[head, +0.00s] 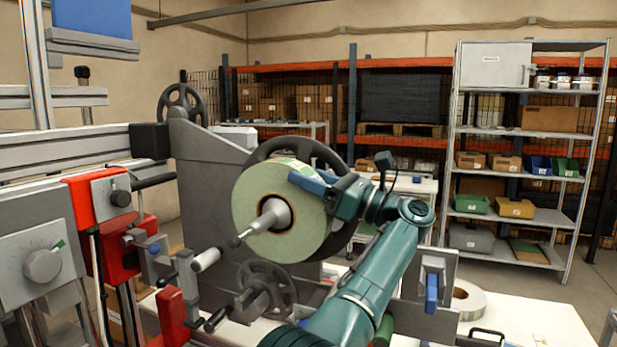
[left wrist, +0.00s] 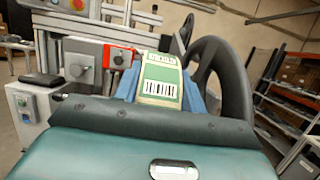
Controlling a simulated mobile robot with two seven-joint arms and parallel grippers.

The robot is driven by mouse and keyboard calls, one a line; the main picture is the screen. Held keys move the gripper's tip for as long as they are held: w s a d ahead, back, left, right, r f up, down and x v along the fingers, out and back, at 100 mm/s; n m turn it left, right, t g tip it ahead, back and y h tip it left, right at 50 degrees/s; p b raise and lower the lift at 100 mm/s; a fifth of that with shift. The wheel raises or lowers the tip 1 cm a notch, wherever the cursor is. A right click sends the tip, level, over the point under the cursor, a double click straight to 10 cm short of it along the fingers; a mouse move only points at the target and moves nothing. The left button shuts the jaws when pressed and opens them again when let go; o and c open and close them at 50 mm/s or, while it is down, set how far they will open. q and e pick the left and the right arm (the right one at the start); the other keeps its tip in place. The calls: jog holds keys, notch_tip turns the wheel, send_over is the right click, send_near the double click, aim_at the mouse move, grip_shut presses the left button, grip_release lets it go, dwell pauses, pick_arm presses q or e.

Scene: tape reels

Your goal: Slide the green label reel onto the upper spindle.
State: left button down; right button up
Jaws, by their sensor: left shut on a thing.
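The green label reel (head: 248,200) is pale green with a wide flat face. It stands upright around the grey upper spindle (head: 270,217), whose narrow tip pokes out through the core towards the lower left. A large black spoked wheel (head: 322,150) is just behind the reel; I cannot tell whether they touch. My left gripper (head: 312,182) is shut on the reel's upper right rim with its blue fingers. In the left wrist view the reel's edge (left wrist: 160,78), with a green and white barcode label, sits between the fingers. My right gripper is not in view.
A smaller black wheel (head: 268,284) sits below the reel. Red and grey machine parts (head: 100,210) crowd the left side. A pale reel (head: 468,298) lies on the white table (head: 545,322) at lower right. Shelving (head: 520,130) stands at the back right.

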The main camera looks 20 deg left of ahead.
pick_arm(q)
jog(key=shift+r, duration=0.25)
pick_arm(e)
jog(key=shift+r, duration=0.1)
